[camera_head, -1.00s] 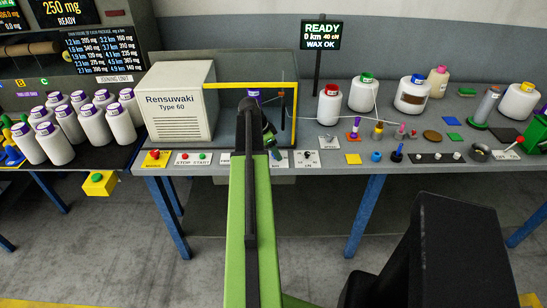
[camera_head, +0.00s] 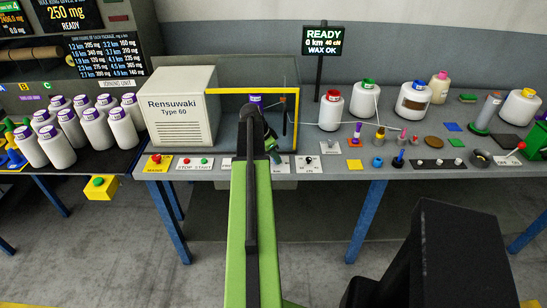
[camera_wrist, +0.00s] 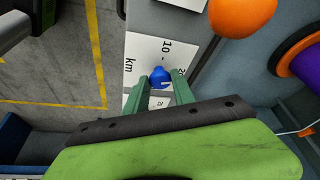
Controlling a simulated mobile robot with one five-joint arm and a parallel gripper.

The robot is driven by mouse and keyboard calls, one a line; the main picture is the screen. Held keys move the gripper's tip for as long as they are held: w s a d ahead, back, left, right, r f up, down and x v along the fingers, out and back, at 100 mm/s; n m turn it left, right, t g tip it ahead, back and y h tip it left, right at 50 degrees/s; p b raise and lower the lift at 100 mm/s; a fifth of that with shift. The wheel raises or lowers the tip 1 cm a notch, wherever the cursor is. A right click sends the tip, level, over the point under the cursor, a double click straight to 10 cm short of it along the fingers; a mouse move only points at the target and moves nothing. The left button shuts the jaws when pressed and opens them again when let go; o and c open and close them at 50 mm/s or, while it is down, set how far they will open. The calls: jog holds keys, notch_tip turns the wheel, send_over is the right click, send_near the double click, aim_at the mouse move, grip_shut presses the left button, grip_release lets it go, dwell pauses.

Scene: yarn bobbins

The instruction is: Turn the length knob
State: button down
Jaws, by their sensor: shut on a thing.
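The length knob (camera_wrist: 160,77) is a small blue knob with a white mark, on a white plate (camera_wrist: 147,52) printed with "km" and "10". In the wrist view my gripper (camera_wrist: 161,82) has its two green fingers on either side of the knob, shut on it. Part of the plate's scale is hidden behind the fingers and the gripper body. In the head view my arm hides the knob, and the dark and green gripper (camera_head: 272,148) shows only partly at the front of the grey machine. The display (camera_head: 322,40) reads READY, 0 km, 40 cN, WAX OK.
In the wrist view an orange rounded thing (camera_wrist: 241,16) lies close to the fingers, and a purple and orange cylinder (camera_wrist: 300,62) is at the right. The machine housing (camera_head: 181,107) stands left of my arm. STOP and START buttons (camera_head: 193,162) and other controls line the bench edge.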

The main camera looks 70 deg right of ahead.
jog(key=n, duration=0.2)
jog(key=s+n+t+h, duration=0.1)
jog(key=shift+s+n, duration=0.1)
jog(key=shift+n, duration=0.3)
jog(key=n+t, duration=0.2)
jog(key=n, duration=0.2)
jog(key=shift+s+n, duration=0.15)
jog(key=shift+n, duration=0.15)
jog(key=n+t, duration=0.1)
jog(key=n, duration=0.4)
jog(key=shift+s+t, duration=0.2)
jog(key=shift+t, duration=0.2)
jog(key=shift+d+n+t+y, duration=0.15)
jog(key=shift+n+t+y, duration=0.4)
jog(key=shift+n, duration=1.25)
jog(key=c, duration=1.1)
grip_release()
jog(key=shift+o, duration=0.2)
jog(key=shift+w, duration=0.1)
